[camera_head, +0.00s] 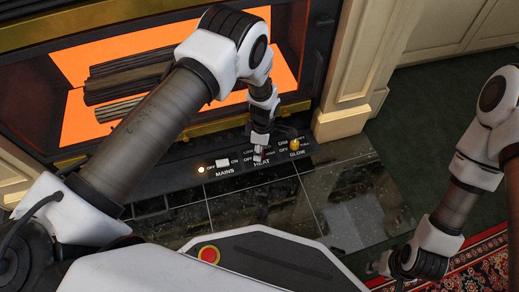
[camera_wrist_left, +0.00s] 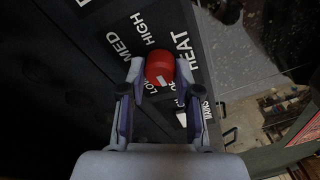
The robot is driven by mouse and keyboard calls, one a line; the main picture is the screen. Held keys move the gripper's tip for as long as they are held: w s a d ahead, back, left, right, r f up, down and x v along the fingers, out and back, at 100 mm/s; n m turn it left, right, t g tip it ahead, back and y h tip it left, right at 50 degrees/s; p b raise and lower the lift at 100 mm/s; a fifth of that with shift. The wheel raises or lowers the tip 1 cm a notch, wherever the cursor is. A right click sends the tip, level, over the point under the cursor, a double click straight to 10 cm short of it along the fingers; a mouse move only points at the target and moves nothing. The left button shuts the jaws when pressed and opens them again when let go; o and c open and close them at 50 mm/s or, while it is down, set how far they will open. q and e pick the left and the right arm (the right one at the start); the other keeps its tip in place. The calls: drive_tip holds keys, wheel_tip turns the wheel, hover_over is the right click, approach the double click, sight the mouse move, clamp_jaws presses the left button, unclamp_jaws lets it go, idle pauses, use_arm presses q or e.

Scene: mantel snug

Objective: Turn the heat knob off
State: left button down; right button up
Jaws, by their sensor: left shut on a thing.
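The red heat knob (camera_wrist_left: 160,68) sits on the black control panel (camera_head: 190,186), among the labels LOW, MED, HIGH and HEAT. My left gripper (camera_wrist_left: 158,76) has one finger on each side of the knob and is shut on it. A white mark on the knob slants toward the lower right, near a partly covered label. In the head view my left gripper (camera_head: 259,155) reaches down to the panel above HEAT and mostly hides the knob. My right gripper (camera_head: 382,266) hangs low at the lower right, away from the panel; its fingers are too unclear to read.
The yellow GLOW knob (camera_head: 295,145) is close on the right. The fireplace opening (camera_head: 150,52) glows orange behind my left arm. Dark hearth tiles (camera_head: 345,200) are clear in front.

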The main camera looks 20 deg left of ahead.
idle(0.3)
use_arm(q)
drive_tip(key=c, duration=0.8)
unclamp_jaws()
drive_tip(key=shift+r, duration=0.15)
drive_tip(key=r, duration=0.4)
drive_tip(key=w+r, duration=0.1)
drive_tip(key=r, duration=0.6)
drive_tip(key=shift+w+d+r, duration=0.2)
drive_tip(key=shift+d+r, duration=0.15)
drive_tip(key=shift+r, duration=0.05)
